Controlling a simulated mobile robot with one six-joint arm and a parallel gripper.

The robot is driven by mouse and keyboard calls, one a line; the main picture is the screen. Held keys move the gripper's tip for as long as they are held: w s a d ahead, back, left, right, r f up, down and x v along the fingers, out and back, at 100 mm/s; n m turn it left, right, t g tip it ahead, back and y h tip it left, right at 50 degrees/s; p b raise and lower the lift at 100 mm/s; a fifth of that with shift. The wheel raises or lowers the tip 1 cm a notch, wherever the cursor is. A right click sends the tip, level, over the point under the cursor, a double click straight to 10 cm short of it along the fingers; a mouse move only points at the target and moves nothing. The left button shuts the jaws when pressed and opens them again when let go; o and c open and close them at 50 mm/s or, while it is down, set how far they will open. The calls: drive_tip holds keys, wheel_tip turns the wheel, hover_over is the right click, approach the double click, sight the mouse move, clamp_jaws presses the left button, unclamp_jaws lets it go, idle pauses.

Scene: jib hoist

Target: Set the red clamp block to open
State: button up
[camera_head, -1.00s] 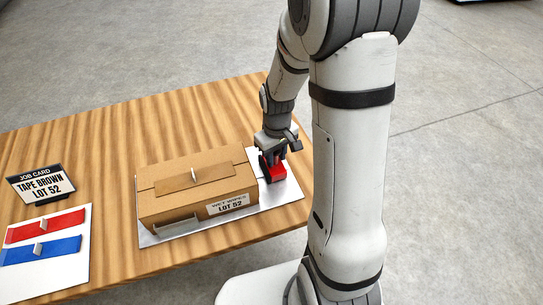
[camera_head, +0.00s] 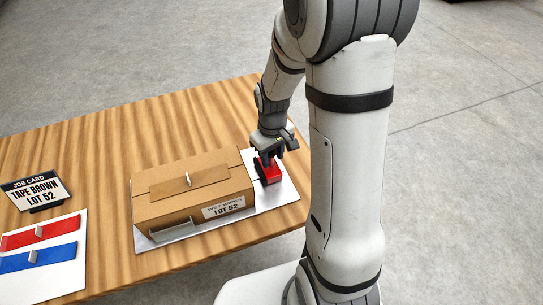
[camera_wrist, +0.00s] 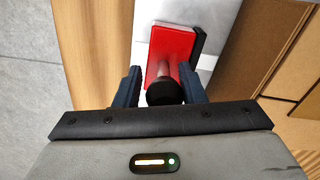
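The red clamp block (camera_head: 267,173) sits on the metal plate beside the right end of the cardboard box. In the wrist view the red block (camera_wrist: 170,50) carries a red post topped by a round black knob (camera_wrist: 164,92). My gripper (camera_wrist: 162,82) has its dark blue fingers on either side of the knob. A small gap shows on the left of the knob; on the right I cannot tell whether finger and knob touch. In the head view my gripper (camera_head: 269,155) is just above the block and partly hides it.
The cardboard box (camera_head: 165,205), labelled LOT 52, stands on the metal plate (camera_head: 284,200) close to the block. A job card (camera_head: 36,190) reading TAPE BROWN LOT 52 and a white board (camera_head: 70,272) with red and blue strips are at the left. Bare wooden table lies behind the box.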

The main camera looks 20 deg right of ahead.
wheel_tip(320, 180, up, 7)
drive_tip(key=shift+f, duration=0.15)
drive_tip(key=shift+r, duration=0.2)
idle(0.3)
drive_tip(key=shift+s+r, duration=0.1)
drive_tip(key=shift+r, duration=0.15)
drive_tip(key=s+a+r+m+t+p, duration=0.1)
drive_tip(key=s+r+m+t, duration=0.1)
drive_tip(key=s+r, duration=0.8)
drive_tip(key=s+m, duration=0.1)
drive_tip(key=s, duration=0.3)
drive_tip(key=shift+r+m+t, duration=0.2)
drive_tip(key=shift+m+t, duration=0.1)
drive_tip(key=shift+m, duration=0.1)
drive_tip(key=shift+a, duration=0.1)
idle(0.9)
